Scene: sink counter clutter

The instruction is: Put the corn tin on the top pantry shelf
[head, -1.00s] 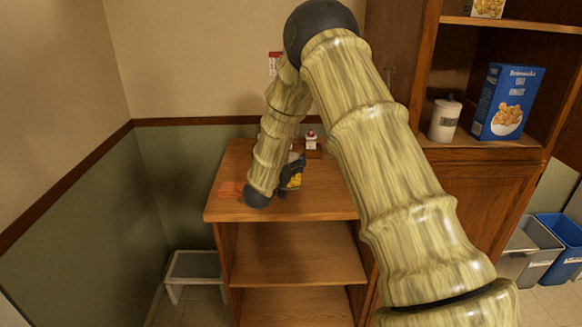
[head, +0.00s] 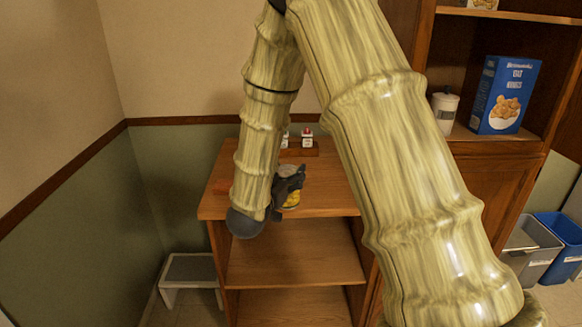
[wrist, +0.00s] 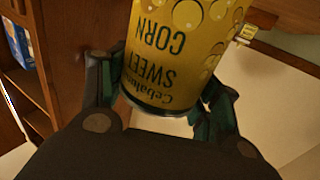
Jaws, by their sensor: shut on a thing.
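The corn tin is a yellow can with "SWEET CORN" on its label, upside down in the wrist view (wrist: 172,50). My gripper (wrist: 160,105) is shut on it, with a finger on each side. In the head view the tin (head: 292,194) shows partly behind my dark gripper (head: 287,184), over the wooden cart's top. I cannot tell for sure how far it is above the top. The pantry (head: 493,148) stands at the right, with an upper shelf (head: 510,14) at the picture's top edge and a lower shelf below.
A blue cereal box (head: 506,95) and a white canister (head: 445,110) stand on the lower pantry shelf. Small red-capped shakers (head: 307,138) stand at the cart's back. A step stool (head: 190,275) is at left, bins (head: 560,250) at right.

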